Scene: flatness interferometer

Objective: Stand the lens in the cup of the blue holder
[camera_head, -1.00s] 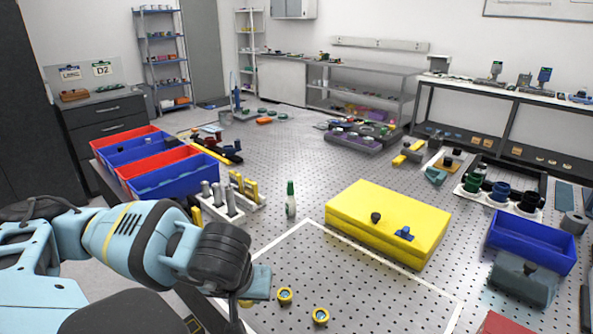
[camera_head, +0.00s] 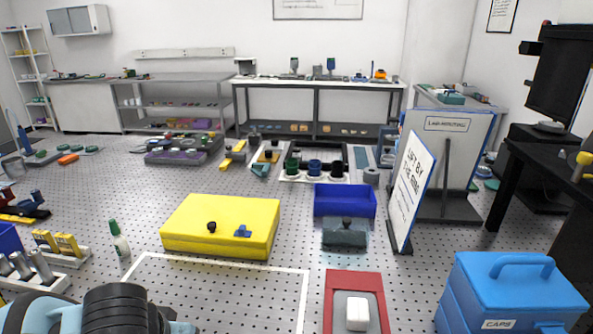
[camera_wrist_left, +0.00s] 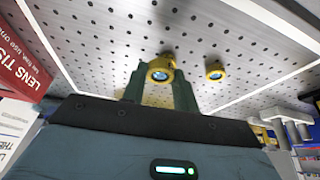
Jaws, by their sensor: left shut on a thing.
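In the left wrist view my left gripper (camera_wrist_left: 159,84) has its dark green fingers closed on a lens (camera_wrist_left: 160,69), a small glass disc in a yellow ring. A second yellow-ringed lens (camera_wrist_left: 215,72) shows to the right over the perforated table, apart from the fingers. In the head view a small blue piece (camera_head: 242,231) sits on the yellow block; it may be the blue holder, but its cup is too small to make out. My left arm shows at the bottom left, its fingers and the lens out of frame. My right gripper is not in view.
A blue bin (camera_head: 345,201), a red tray (camera_head: 329,300), a white sign (camera_head: 410,188) and a blue case (camera_head: 515,290) lie rightward. The white-outlined area is mostly clear.

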